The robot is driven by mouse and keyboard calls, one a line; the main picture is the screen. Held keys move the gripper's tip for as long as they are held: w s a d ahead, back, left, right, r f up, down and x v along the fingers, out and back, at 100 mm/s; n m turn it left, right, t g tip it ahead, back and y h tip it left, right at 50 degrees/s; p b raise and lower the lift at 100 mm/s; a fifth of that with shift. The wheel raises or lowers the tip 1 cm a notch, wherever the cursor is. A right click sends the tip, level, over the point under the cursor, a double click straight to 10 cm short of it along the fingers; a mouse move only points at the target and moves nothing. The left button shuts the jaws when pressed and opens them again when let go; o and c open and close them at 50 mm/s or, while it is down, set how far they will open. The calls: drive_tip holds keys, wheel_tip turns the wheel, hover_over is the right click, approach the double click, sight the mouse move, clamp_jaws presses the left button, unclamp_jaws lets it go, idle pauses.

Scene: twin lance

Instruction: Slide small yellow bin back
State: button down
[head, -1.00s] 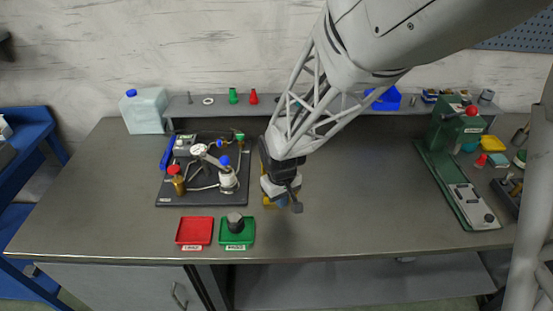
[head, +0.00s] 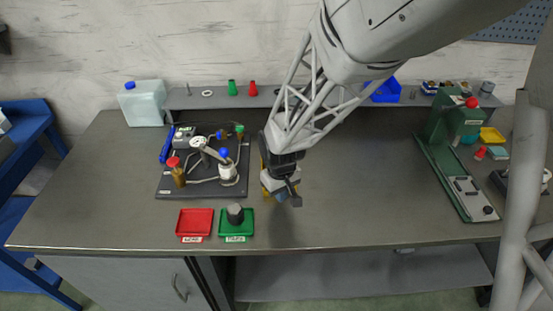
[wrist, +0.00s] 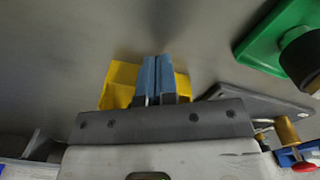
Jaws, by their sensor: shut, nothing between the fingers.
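A small yellow bin (wrist: 122,84) shows in the wrist view on both sides of my closed blue fingers, which hide its middle. In the head view, only a yellow sliver (head: 266,192) shows beside my gripper (head: 282,196), over the middle of the bench; the rest is hidden. My gripper (wrist: 158,60) is shut with its fingers side by side and nothing between them. The fingers overlap the bin in the wrist view; I cannot tell whether they touch it.
A dark board (head: 190,190) with a gauge and fittings lies left of my gripper. Red (head: 195,222) and green (head: 236,228) trays are in front; the green one holds a dark knob. A green press (head: 447,140) and another yellow bin (head: 491,135) stand right. The bench centre right is clear.

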drive_tip(key=shift+f, duration=1.05)
idle(0.5)
drive_tip(key=shift+r, duration=0.25)
idle(0.4)
drive_tip(key=shift+w, duration=0.15)
drive_tip(key=shift+w, duration=0.8)
drive_tip(key=shift+w, duration=0.15)
idle(0.4)
drive_tip(key=shift+w+a, duration=0.1)
drive_tip(key=shift+w, duration=0.7)
drive_tip(key=shift+w, duration=0.3)
drive_tip(key=shift+w, duration=0.8)
drive_tip(key=shift+w, duration=0.15)
